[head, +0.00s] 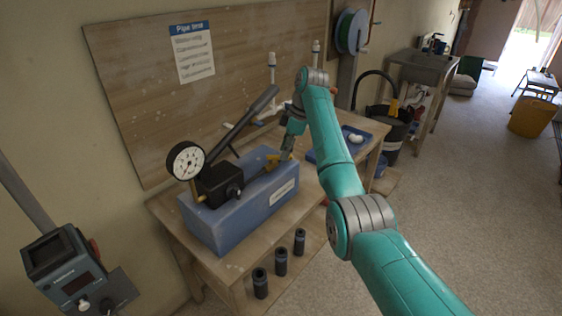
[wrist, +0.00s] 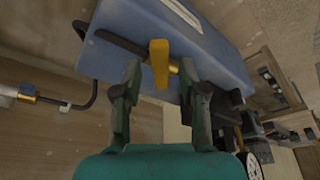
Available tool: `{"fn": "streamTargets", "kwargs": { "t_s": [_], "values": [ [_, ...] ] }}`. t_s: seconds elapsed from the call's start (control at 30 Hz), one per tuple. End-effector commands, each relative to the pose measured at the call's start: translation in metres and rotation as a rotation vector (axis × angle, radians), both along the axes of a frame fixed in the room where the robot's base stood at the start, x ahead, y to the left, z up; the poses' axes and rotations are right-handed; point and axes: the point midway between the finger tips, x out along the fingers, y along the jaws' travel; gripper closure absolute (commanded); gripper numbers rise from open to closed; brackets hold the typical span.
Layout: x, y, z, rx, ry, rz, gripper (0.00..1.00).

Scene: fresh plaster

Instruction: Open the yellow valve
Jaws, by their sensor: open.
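The yellow valve (head: 272,161) sits at the right end of the blue pump box (head: 235,222), on the dark pipe. In the wrist view its yellow handle (wrist: 159,62) stands between my two fingers. My gripper (head: 285,150) is open, with one finger on each side of the handle. In the wrist view my gripper (wrist: 161,70) shows a gap on both sides of the handle; I cannot tell whether either finger touches it. In the head view the fingers partly hide the valve.
A gauge (head: 185,161) and a black pump block (head: 219,184) with a long lever (head: 243,116) stand left of the valve. A wooden board (head: 135,90) rises close behind. Open floor lies to the right.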

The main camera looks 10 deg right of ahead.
Motion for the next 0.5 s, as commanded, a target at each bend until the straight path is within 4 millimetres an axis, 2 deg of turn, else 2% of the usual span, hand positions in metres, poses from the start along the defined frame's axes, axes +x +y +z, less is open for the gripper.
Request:
{"fn": "streamTargets", "kwargs": {
  "t_s": [0.5],
  "values": [
    [0.000,0.000,0.045,0.000,0.000,0.000,0.58]
  ]
}}
